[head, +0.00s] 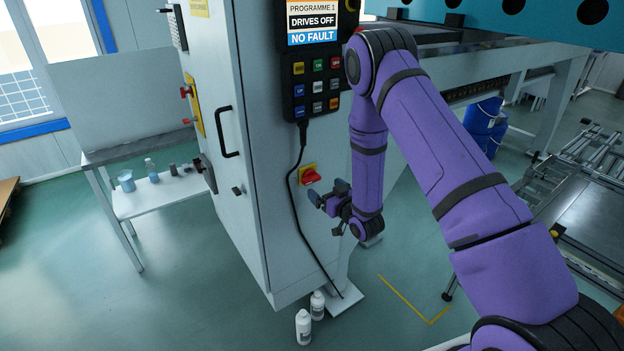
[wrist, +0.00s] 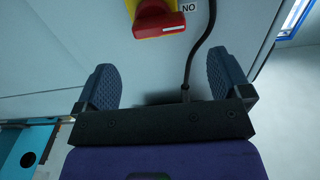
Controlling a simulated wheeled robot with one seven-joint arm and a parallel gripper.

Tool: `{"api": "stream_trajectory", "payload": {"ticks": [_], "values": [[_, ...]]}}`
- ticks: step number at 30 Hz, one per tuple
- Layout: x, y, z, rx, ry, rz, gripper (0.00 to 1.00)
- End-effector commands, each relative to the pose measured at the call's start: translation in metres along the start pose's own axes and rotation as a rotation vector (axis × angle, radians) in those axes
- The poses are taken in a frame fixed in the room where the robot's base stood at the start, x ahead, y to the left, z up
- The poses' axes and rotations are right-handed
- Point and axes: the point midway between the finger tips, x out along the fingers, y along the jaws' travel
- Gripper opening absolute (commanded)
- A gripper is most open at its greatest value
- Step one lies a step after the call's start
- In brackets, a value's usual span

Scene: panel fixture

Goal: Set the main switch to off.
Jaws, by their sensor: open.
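The main switch (head: 310,175) is a red handle on a yellow plate on the cabinet's side face, below the button pendant. In the wrist view the red handle (wrist: 160,20) is at the top edge and partly cut off. Its white mark lies horizontal, pointing at a white label that reads "NO" there, which fits "ON" seen upside down. My gripper (head: 328,195) is just below and right of the switch in the head view. In the wrist view its two dark fingers (wrist: 165,72) are wide apart with nothing between them, and the handle is ahead of them, apart.
A black cable (head: 292,185) hangs from the button pendant (head: 317,82) and runs close beside the switch. The screen above reads "DRIVES OFF, NO FAULT". A door handle (head: 227,132) sticks out at left. White bottles (head: 303,327) stand on the floor below.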

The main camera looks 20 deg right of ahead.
Motion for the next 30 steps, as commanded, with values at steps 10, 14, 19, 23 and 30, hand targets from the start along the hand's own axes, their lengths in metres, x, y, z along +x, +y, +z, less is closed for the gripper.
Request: {"api": "stream_trajectory", "payload": {"ticks": [10, 14, 19, 23, 30], "values": [[0.060, -0.001, 0.000, -0.001, 0.001, -0.002, 0.96], [0.073, 0.000, 0.000, -0.002, 0.000, -0.001, 0.96], [0.080, 0.000, 0.000, -0.001, -0.002, 0.000, 0.96], [0.081, 0.000, 0.000, -0.001, -0.002, 0.000, 0.96], [0.081, 0.000, 0.000, -0.001, -0.002, 0.000, 0.70]]}}
